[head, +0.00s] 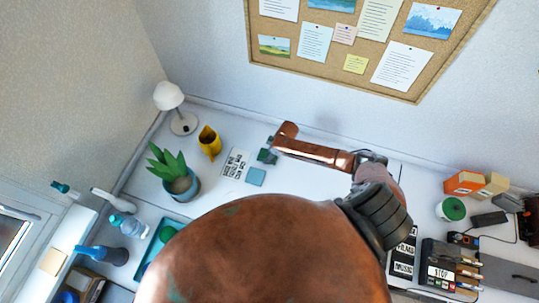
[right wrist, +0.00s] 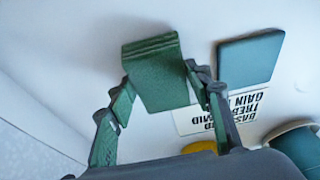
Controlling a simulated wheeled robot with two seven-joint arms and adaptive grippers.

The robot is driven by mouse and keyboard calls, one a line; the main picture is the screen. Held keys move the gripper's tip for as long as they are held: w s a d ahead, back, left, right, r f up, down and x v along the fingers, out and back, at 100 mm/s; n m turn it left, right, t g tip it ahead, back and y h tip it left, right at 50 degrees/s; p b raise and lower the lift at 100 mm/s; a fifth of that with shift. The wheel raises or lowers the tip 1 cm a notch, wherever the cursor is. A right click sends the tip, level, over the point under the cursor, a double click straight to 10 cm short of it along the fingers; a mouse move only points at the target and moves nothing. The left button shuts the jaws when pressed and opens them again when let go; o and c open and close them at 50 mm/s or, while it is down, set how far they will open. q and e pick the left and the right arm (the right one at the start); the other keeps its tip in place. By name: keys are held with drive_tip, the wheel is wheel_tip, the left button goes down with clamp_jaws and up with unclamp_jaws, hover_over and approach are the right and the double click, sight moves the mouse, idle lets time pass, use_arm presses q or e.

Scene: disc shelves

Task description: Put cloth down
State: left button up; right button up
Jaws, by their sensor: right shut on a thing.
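A dark green folded cloth (right wrist: 155,85) is between the fingers of my right gripper (right wrist: 160,76) in the right wrist view. It looks flat and squarish, with a thick edge. In the head view the dark green cloth (head: 267,156) shows just beyond the end of my copper right arm, over the white desk. My right gripper is shut on it and mostly hidden by the arm there. I cannot tell whether the cloth touches the desk. My left gripper is in neither view.
A flat teal square (head: 256,177) and a lettered card (head: 235,163) lie beside the cloth. Boxes (head: 464,182) and a label device (head: 440,270) are at the right.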

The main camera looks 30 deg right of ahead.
drive_tip(key=shift+f, duration=0.15)
drive_tip(key=o, duration=1)
drive_tip(key=v, duration=1.2)
